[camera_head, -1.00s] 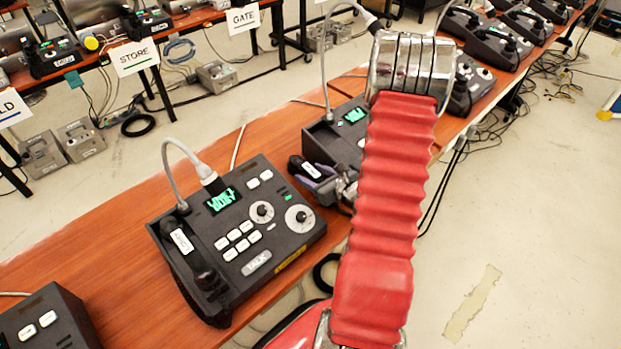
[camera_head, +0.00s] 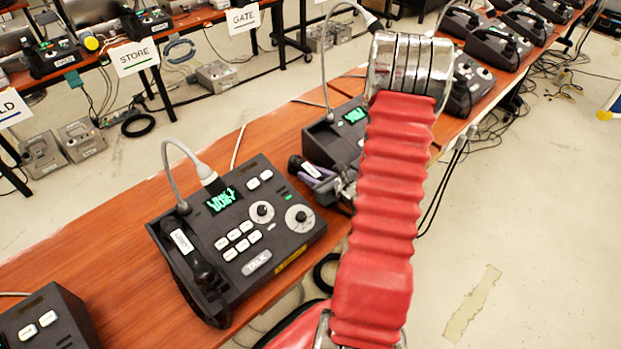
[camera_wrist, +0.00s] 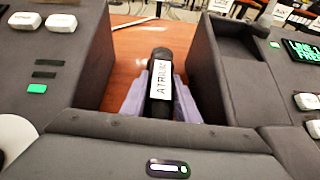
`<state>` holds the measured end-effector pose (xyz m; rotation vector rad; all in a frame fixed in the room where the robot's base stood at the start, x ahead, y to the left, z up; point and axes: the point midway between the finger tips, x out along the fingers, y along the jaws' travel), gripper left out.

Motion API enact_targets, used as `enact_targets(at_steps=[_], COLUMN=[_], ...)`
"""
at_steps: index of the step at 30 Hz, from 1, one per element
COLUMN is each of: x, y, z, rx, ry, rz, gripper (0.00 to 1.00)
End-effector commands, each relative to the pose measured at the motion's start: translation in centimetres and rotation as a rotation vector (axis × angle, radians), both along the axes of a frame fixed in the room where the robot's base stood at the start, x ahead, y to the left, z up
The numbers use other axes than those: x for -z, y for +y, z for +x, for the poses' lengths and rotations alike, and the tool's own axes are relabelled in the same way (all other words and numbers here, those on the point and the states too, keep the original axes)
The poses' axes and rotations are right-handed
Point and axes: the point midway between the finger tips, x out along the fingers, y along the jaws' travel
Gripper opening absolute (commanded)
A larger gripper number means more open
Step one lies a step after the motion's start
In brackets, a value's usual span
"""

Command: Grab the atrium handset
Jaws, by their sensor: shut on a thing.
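The atrium handset (camera_wrist: 161,85) is a black bar with a white label reading ATRIUM. In the wrist view it stands between the two grey-purple fingers of my gripper (camera_wrist: 160,101), which are shut on it. In the head view the handset (camera_head: 311,169) shows its labelled end at the left side of a dark phone console (camera_head: 322,141). My gripper (camera_head: 332,184) is there too, partly hidden by my red arm. I cannot tell whether the handset touches the console or table.
A nearer console (camera_head: 270,213) with its own handset (camera_head: 190,255) sits on the wooden table (camera_head: 95,240). Another console (camera_head: 45,325) is at lower left. More consoles (camera_head: 497,45) stand at upper right. Some bare table lies left of the nearer console.

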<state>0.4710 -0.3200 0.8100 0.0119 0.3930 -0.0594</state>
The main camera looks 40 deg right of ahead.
Motion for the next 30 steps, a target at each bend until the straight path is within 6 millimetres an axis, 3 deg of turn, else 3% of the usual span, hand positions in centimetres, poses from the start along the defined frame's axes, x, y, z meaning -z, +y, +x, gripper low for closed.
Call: enact_targets(at_steps=[9, 20, 30], x=[0.0, -0.3, -3.0], y=[0.0, -0.1, -0.1], z=[0.0, 0.0, 0.0], rx=[0.0, 0.001, 0.002], ry=[0.0, -0.001, -0.003], rz=[0.0, -0.001, -0.003], gripper=[0.0, 0.0, 0.0])
